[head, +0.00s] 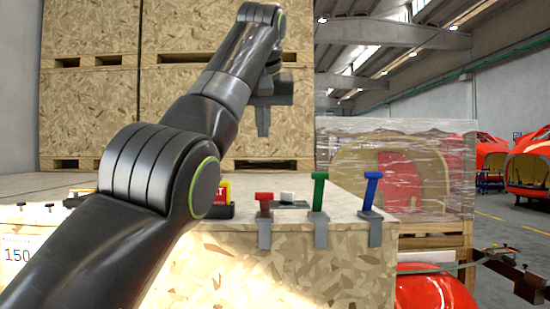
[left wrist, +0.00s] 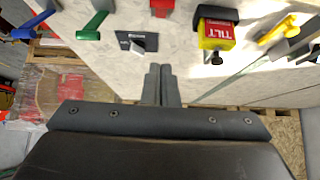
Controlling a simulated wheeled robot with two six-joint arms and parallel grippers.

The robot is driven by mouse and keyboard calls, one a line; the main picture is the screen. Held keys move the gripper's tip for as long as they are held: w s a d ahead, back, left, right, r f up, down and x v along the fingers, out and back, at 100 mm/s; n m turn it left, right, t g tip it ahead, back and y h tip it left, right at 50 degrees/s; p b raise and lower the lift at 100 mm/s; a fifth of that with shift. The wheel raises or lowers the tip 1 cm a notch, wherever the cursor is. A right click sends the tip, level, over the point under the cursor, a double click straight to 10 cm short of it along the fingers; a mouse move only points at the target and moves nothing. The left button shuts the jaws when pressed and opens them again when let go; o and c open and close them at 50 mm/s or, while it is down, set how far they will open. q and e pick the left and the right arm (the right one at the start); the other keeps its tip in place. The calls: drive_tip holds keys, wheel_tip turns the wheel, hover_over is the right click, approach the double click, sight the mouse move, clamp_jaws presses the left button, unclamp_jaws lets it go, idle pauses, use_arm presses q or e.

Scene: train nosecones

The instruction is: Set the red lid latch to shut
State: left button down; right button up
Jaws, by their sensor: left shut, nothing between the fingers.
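In the left wrist view the red latch (left wrist: 161,5) is cut off by the top edge. My left gripper (head: 263,130) is shut and empty, above and apart from the latch in the head view. In the left wrist view its fingertips (left wrist: 159,68) point toward the crate top, below the red latch. My right gripper is not in view.
A green latch (head: 319,182) stands upright and a blue latch (head: 372,184) leans slightly, both right of the red one. A small dark plate with a grey knob (left wrist: 138,44) and a yellow-red TILT device (left wrist: 216,33) sit nearby. Large chipboard crates (head: 90,110) stand behind.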

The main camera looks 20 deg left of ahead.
use_arm(q)
drive_tip(key=b, duration=0.1)
hover_over(265, 202)
drive_tip(key=w, duration=0.2)
drive_tip(key=f, duration=0.9)
drive_tip(key=shift+s+a, duration=0.1)
drive_tip(key=shift+a, duration=0.15)
drive_tip(key=shift+s+d+f+b, duration=0.1)
drive_tip(key=shift+s+f+b, duration=0.3)
drive_tip(key=shift+f+b, duration=0.2)
drive_tip(key=shift+s+d+f, duration=0.2)
drive_tip(key=shift+s+f, duration=0.2)
drive_tip(key=shift+s, duration=0.15)
drive_tip(key=shift+s+f, duration=0.15)
drive_tip(key=shift+f, duration=0.1)
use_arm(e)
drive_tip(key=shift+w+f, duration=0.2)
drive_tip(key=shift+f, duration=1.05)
